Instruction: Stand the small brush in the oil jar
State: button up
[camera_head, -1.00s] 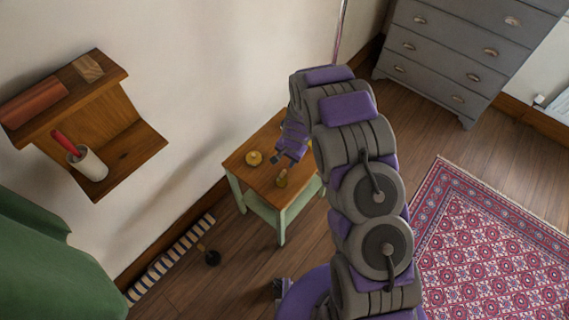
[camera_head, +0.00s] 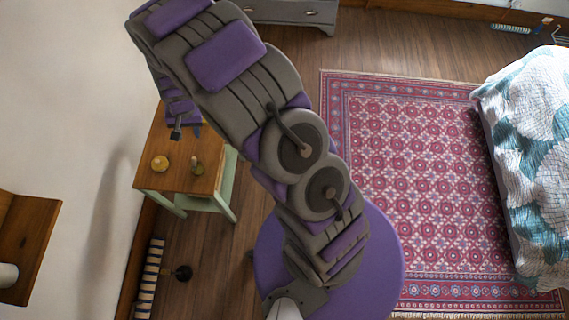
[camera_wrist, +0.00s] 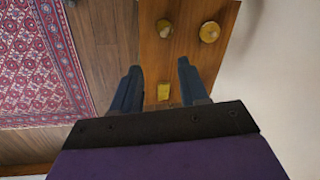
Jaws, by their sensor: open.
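On the small side table (camera_head: 150,180) stand a small amber jar with a narrow top (camera_head: 197,167), which looks like the oil jar, and a round yellow thing (camera_head: 160,163). Both also show at the top of the wrist view, the jar (camera_wrist: 165,28) left of the round thing (camera_wrist: 209,31). My gripper (camera_wrist: 159,68) is open above the table, past these two things in the head view. A small yellow block-like piece (camera_wrist: 163,92) shows between my fingers, touching neither; I cannot tell whether it is the brush. Its lower end is hidden by my gripper.
The wall lies close beside the table. A wooden wall shelf (camera_head: 25,235) with part of a white cup (camera_head: 8,276) is at the left edge. A rug (camera_head: 420,180) and bed (camera_head: 525,150) are right.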

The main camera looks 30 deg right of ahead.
jog(key=s+d+r+n, duration=0.2)
jog(key=s+d+r, duration=0.2)
jog(key=s+r, duration=0.55)
jog(key=s+d+r+n, duration=0.1)
jog(key=s+r, duration=0.3)
jog(key=s, duration=0.4)
jog(key=s+d+r+n+g+h, duration=0.1)
jog(key=s+d+r, duration=0.3)
jog(key=s, duration=0.5)
jog(key=s+d+r+g+h, duration=0.1)
jog(key=s+d+r, duration=0.2)
jog(key=s+r, duration=0.3)
jog(key=s, duration=0.3)
jog(key=shift+d+n, duration=0.2)
jog(key=shift+n, duration=0.2)
notch_tip(320, 180, down, 3)
jog(key=b, duration=0.3)
jog(key=shift+f, duration=0.1)
jog(key=shift+a, duration=0.15)
